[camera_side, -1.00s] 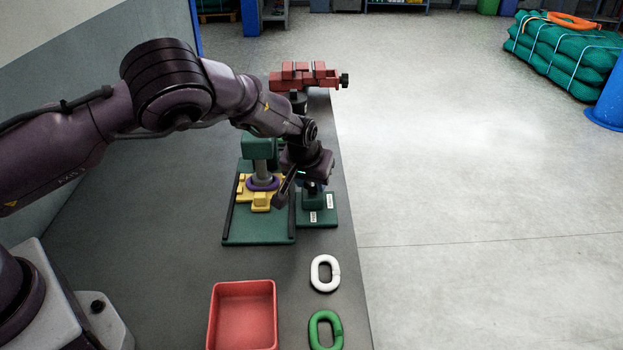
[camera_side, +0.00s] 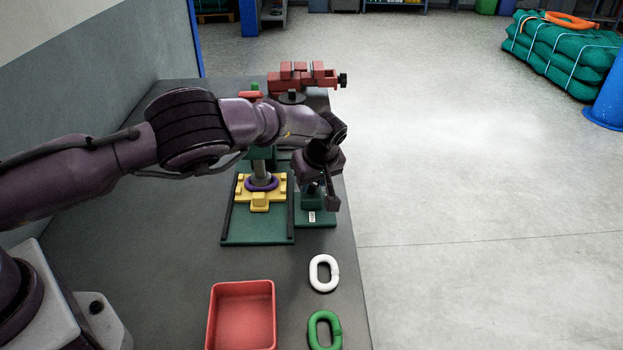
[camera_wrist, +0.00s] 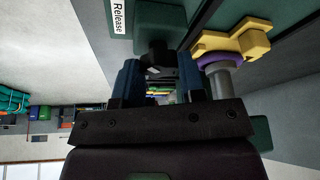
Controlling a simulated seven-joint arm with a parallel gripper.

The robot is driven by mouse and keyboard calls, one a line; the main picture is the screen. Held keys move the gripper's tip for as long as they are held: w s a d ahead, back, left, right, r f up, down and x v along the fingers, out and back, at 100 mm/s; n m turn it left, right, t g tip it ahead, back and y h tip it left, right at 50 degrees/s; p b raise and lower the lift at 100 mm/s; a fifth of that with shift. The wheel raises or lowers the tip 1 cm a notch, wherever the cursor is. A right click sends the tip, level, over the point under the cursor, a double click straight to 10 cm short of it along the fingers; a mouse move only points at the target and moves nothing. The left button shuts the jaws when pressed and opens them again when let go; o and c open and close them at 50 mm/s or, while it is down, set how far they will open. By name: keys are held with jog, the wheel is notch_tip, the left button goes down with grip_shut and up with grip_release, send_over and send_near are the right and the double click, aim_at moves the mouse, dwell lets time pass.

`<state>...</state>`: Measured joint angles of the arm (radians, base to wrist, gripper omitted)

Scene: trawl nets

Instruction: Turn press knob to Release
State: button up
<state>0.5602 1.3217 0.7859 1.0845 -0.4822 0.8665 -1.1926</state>
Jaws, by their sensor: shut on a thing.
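The press knob (camera_wrist: 157,50) is black and sits on a green block (camera_wrist: 172,15) in the wrist view. My gripper (camera_wrist: 158,75) is shut on it, with one blue finger on each side. A white "Release" label (camera_wrist: 118,16) lies left of the knob. I cannot tell which way the knob points. In the side view, my gripper (camera_side: 318,186) is over the green knob base (camera_side: 318,219) and mostly hides the knob. One white label (camera_side: 312,216) shows there. The press's grey ram (camera_side: 262,167) stands down at a purple ring (camera_side: 262,184) in a yellow fixture (camera_side: 260,202).
A red vise (camera_side: 300,80) stands at the back. A red tray (camera_side: 242,316), a white link (camera_side: 324,272) and a green link (camera_side: 325,330) lie in front. The knob base is near the table's right edge. The green press plate (camera_side: 255,233) is beside it.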

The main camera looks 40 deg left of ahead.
jog(key=n+g, duration=0.1)
jog(key=n, duration=0.3)
jog(key=shift+w+n+g, duration=0.15)
jog(key=shift+n+g, duration=0.15)
jog(key=shift+g, duration=0.1)
jog(key=n+g, duration=0.1)
jog(key=n, duration=0.3)
jog(key=shift+w+g, duration=0.1)
jog(key=shift+g, duration=0.2)
jog(key=shift+d, duration=0.1)
jog(key=o, duration=0.9)
jog(key=shift+o, duration=0.2)
notch_tip(320, 180, up, 12)
jog(key=d, duration=0.1)
jog(key=shift+w+d+f, duration=0.15)
jog(key=shift+w+d, duration=0.2)
